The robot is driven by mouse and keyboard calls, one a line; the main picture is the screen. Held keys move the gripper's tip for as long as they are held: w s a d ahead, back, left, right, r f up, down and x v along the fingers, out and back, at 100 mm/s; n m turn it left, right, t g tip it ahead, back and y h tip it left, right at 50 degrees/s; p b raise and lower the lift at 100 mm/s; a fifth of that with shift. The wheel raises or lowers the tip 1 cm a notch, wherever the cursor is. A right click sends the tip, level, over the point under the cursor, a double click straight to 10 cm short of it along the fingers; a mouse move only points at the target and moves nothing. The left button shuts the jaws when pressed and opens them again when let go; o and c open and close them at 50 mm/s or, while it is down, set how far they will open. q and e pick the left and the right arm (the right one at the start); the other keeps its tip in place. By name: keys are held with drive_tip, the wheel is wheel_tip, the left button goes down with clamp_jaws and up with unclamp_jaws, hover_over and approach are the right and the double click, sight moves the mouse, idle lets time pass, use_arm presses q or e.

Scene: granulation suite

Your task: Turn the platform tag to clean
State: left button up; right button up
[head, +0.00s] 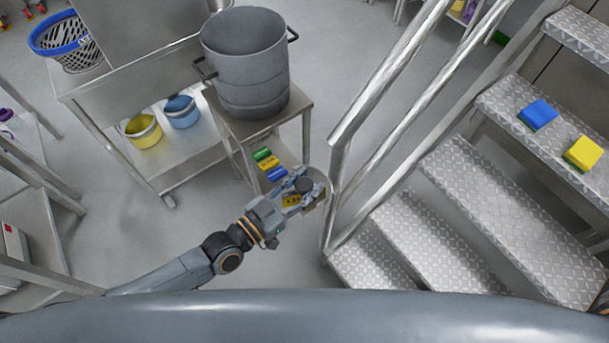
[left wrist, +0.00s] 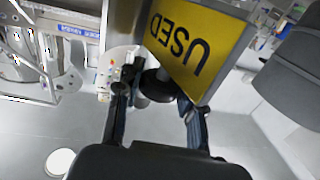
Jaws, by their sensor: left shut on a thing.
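The platform tag (left wrist: 188,45) is a yellow plate in a grey frame, and its face reads USED, upside down in the left wrist view. In the head view a small yellow part of the tag (head: 291,200) shows beside my left gripper (head: 298,190), by the lower end of the stair rail. My left gripper (left wrist: 160,104) is shut on the tag's dark round knob, which shows between the fingers; the fingers partly hide the contact. My right gripper is not in view.
Metal steps (head: 430,225) with handrails (head: 400,90) rise at the right, carrying a blue sponge (head: 537,114) and a yellow one (head: 583,153). A steel pot (head: 247,65) stands on a small table behind the gripper. A bench with buckets is at the left.

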use_arm(q)
drive_tip(key=n+t+y+p, duration=0.2)
drive_tip(key=p, duration=0.1)
drive_tip(key=n+t+y+p, duration=0.1)
drive_tip(key=y, duration=0.1)
drive_tip(key=shift+s+r+p, duration=0.1)
drive_tip(key=shift+r+p, duration=0.2)
drive_tip(key=shift+p, duration=0.1)
drive_tip(key=n+t+y, duration=0.1)
drive_tip(key=n+y+p, duration=0.1)
drive_tip(key=y, duration=0.1)
drive_tip(key=shift+f+n+t, duration=0.2)
drive_tip(key=shift+n+t, duration=0.1)
drive_tip(key=shift+t, duration=0.1)
drive_tip(key=shift+f+n+t+y+p, duration=0.1)
drive_tip(key=shift+n+t+y+p, duration=0.3)
drive_tip(key=shift+n+y, duration=0.95)
drive_tip(key=shift+m+y, duration=0.25)
drive_tip(key=shift+y, duration=0.2)
drive_tip(key=o, duration=1.2)
drive_tip(key=s+a, duration=0.1)
drive_tip(key=s, duration=1)
drive_tip(key=shift+s+a, duration=0.3)
drive_tip(key=shift+s, duration=0.05)
